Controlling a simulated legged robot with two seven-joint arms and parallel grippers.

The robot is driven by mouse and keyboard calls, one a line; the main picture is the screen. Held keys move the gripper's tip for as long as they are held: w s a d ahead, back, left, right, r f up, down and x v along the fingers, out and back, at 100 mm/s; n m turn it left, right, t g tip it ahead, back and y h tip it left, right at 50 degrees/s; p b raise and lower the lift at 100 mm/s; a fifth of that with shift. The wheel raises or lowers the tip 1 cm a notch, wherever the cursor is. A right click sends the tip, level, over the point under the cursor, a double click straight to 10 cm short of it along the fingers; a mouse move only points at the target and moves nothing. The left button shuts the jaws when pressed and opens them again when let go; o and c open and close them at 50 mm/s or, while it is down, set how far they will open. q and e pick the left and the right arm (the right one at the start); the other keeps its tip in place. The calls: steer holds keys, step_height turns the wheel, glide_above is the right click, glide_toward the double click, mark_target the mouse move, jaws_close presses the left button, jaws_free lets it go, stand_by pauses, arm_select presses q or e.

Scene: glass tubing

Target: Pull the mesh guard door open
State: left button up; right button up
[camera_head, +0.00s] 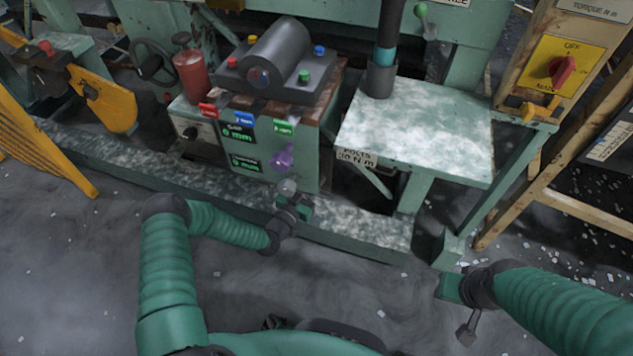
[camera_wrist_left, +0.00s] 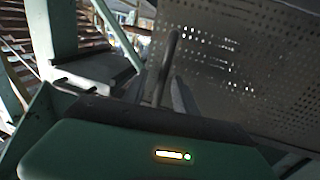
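In the left wrist view a grey perforated panel (camera_wrist_left: 240,60), which looks like the mesh guard door, fills the upper right. A thin dark upright bar (camera_wrist_left: 168,65) stands in front of it; I cannot tell whether this is a handle or part of my gripper. In the head view my left gripper (camera_head: 292,205) is low in front of the machine's base, small and partly blended with it. Its opening is unclear. My right gripper (camera_head: 458,300) is at the lower right, away from the machine, its fingers not clear. I cannot pick out the perforated panel in the head view.
A green machine bench carries a control box (camera_head: 280,65) with coloured buttons and a red cylinder (camera_head: 191,75). A pale green table (camera_head: 425,130) stands to the right, and a red rotary switch (camera_head: 562,70) beyond it. A yellow slatted guard (camera_head: 35,145) is at left. Scattered pale fragments lie on the floor.

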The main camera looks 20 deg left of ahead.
arm_select(q)
steer(key=shift+a+x, duration=0.25)
steer(key=shift+x, duration=0.85)
steer(key=shift+d, duration=0.1)
jaws_close()
steer(key=shift+f, duration=0.1)
stand_by(0.4)
